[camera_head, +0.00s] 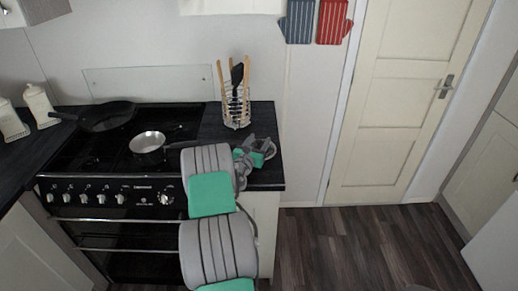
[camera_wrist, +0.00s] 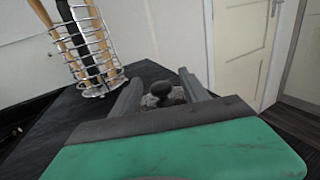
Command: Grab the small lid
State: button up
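In the wrist view, the small lid (camera_wrist: 162,96) shows as a dark round knob over a greyish body on the black counter. It lies between the two fingers of my gripper (camera_wrist: 160,80), with a visible gap on both sides. My gripper is open. Its palm hides the lid's near part. In the head view, my gripper (camera_head: 258,150) is low over the right end of the counter, and I cannot make out the lid there.
A wire utensil holder (camera_head: 236,106) with wooden and black tools stands on the counter (camera_head: 215,130), behind my gripper. A small pan (camera_head: 148,143) and a dark frying pan (camera_head: 106,116) sit on the hob to the left. The counter ends just right of my gripper.

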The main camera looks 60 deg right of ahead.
grip_shut()
dwell(0.3)
jog(key=shift+r, duration=0.1)
dwell(0.4)
